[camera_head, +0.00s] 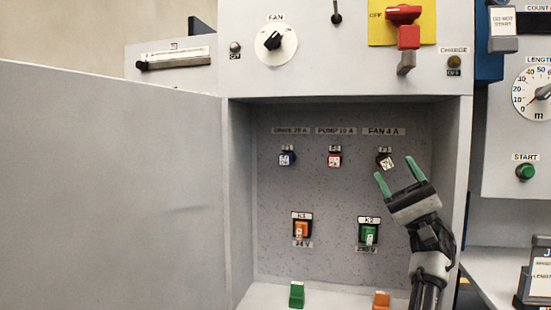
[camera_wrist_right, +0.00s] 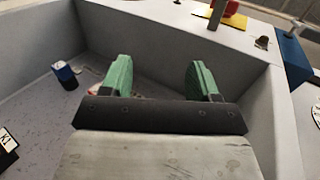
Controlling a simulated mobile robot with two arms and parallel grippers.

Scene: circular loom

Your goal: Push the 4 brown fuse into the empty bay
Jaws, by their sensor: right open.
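In the head view, the FAN 4 A position (camera_head: 385,160) sits at the right of the top row in the recessed cabinet. It shows as a small dark piece with a pale marking, and I cannot tell whether it is an empty bay or holds a fuse. No brown fuse can be made out clearly. My right gripper (camera_head: 396,171) has its green fingers spread just below and right of that position. In the right wrist view the gripper (camera_wrist_right: 160,78) is open, with nothing seen between its fingers. My left gripper is not in view.
A blue fuse (camera_head: 286,158) and a red fuse (camera_head: 334,160) sit left in the same row. Below are an orange relay (camera_head: 302,230) and a green relay (camera_head: 369,234). A green block (camera_head: 297,295) and an orange block (camera_head: 381,299) stand on the ledge. Cabinet walls flank the recess.

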